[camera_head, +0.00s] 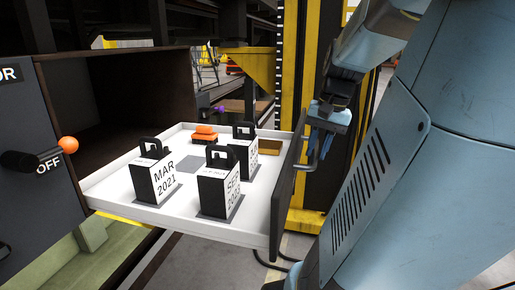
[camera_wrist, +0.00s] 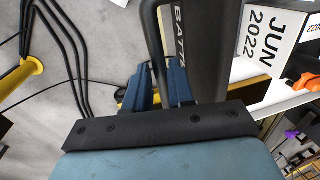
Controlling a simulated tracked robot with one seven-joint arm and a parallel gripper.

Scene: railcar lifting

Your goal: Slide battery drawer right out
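The battery drawer (camera_head: 214,228) is a white tray with a dark front panel (camera_head: 287,195), extended well out of the dark cabinet opening. Several dated black-and-white batteries stand in it, one marked MAR 2021 (camera_head: 153,177) and another marked SEP (camera_head: 219,187). The drawer's dark bar handle (camera_head: 315,160) is on the outer side of the front panel. My gripper (camera_head: 330,118) is at the handle's upper part. In the wrist view its blue fingers (camera_wrist: 160,88) lie on both sides of the handle bar (camera_wrist: 153,40); their contact is partly hidden. A battery marked JUN 2022 (camera_wrist: 268,40) also shows there.
An orange object (camera_head: 204,134) lies at the back of the drawer. A yellow-and-black post (camera_head: 303,70) stands behind my gripper. Dark cables lie on the floor.

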